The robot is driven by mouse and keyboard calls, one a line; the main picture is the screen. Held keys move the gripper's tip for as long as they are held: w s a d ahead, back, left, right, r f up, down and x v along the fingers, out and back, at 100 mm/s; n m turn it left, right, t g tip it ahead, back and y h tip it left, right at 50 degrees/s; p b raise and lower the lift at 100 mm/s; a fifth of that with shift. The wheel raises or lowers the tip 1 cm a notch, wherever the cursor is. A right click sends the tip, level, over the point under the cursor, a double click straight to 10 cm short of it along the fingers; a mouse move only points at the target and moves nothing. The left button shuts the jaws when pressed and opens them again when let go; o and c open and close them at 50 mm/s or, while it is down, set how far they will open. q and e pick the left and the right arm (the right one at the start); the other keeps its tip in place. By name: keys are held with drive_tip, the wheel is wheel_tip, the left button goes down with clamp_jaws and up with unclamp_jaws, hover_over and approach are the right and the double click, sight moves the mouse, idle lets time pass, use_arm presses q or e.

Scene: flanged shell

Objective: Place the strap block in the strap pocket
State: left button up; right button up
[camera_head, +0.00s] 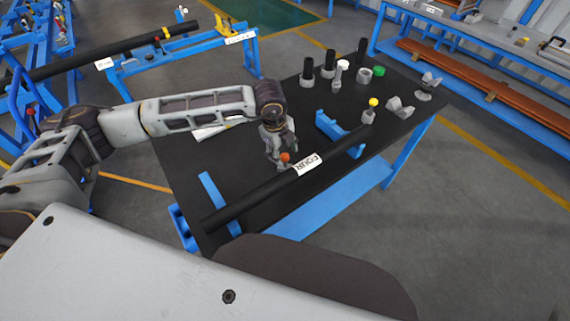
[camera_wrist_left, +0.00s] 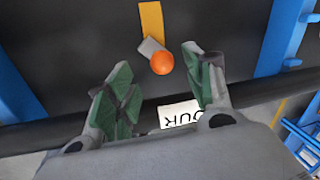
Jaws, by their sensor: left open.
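My left gripper (camera_head: 279,160) is over the black table, just behind the long black bar. In the left wrist view its two green-padded fingers (camera_wrist_left: 158,84) are spread apart, with nothing held between them. A small grey block with an orange ball (camera_wrist_left: 162,63) shows between and beyond the fingertips. A yellow strip (camera_wrist_left: 151,20) runs away from it. This looks like the strap block. In the head view the orange ball (camera_head: 285,157) shows at the fingertips, and the fingers partly hide the block. I cannot make out the strap pocket. My right gripper is not in view.
The black bar (camera_head: 249,193) with a "FOUR" label (camera_head: 308,164) crosses the table's front. Blue supports (camera_head: 219,200) and (camera_head: 340,133) stand either side of the gripper. Several black cylinders and grey parts stand at the back right of the table (camera_head: 396,132).

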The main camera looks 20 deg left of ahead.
sight(284, 155)
use_arm(q)
drive_tip(key=shift+f, duration=0.1)
drive_tip(key=f, duration=0.2)
drive_tip(key=w+f+p, duration=0.1)
drive_tip(key=f, duration=0.1)
drive_tip(key=shift+w+d, duration=0.1)
drive_tip(key=shift+d, duration=0.05)
drive_tip(key=shift+f, duration=0.4)
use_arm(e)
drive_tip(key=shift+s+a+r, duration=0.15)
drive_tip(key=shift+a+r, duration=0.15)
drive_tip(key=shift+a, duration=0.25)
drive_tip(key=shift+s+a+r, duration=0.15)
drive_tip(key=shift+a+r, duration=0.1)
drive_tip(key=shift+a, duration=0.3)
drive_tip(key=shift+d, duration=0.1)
